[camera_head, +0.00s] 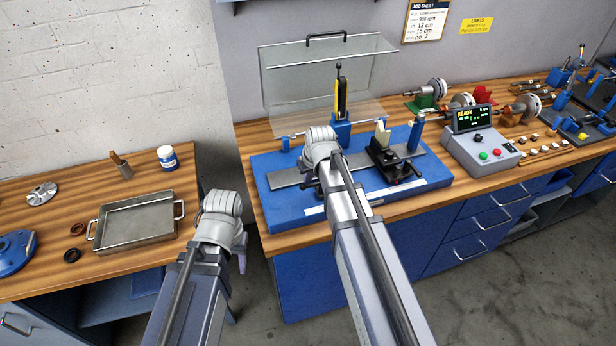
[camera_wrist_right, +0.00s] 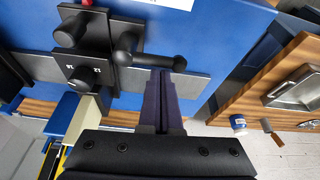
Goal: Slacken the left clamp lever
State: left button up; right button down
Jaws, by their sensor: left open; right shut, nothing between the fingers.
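The blue balancing machine base (camera_head: 430,178) stands on the bench, with a grey rail along it. In the right wrist view a black clamp lever (camera_wrist_right: 150,60) lies beside a black slide block (camera_wrist_right: 85,68) on the rail. My right gripper (camera_wrist_right: 161,74) is shut and empty; its fingertips are right by the lever's arm, but I cannot tell whether they touch it. In the head view my right wrist hides the left clamp. My left gripper (camera_head: 241,262) is open, low in front of the gap between the benches, its fingers mostly hidden.
The right pedestal (camera_head: 386,160) with its own black clamp stands on the rail. A clear hood (camera_head: 290,85) is behind the machine, a control box (camera_head: 482,150) to its right. A metal tray (camera_head: 135,222) and a blue-white jar (camera_head: 167,158) are on the left bench.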

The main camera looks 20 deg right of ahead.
jog(key=shift+s+n+y, duration=0.3)
jog(key=shift+s+n, duration=0.05)
jog(key=shift+n, duration=0.35)
jog(key=shift+s+n+y, duration=0.3)
jog(key=shift+s+n, duration=0.05)
jog(key=shift+n, duration=0.55)
jog(key=n, duration=0.1)
jog(key=s+n+y, duration=0.1)
jog(key=n, duration=0.1)
jog(key=shift+s+d+g, duration=0.1)
jog(key=shift+d+g, duration=0.1)
jog(key=shift+g, duration=0.2)
jog(key=n, duration=0.2)
jog(key=s+n+g, duration=0.1)
jog(key=shift+s+d+n+y, duration=0.1)
jog(key=shift+d+n+y, duration=0.3)
jog(key=n, duration=0.2)
jog(key=s+d+n+g, duration=0.1)
jog(key=shift+n, duration=0.4)
jog(key=shift+d+y, duration=0.15)
jog(key=shift+y, duration=0.15)
jog(key=shift+s+d, duration=0.1)
jog(key=shift+s, duration=0.05)
jog(key=shift+d, duration=0.1)
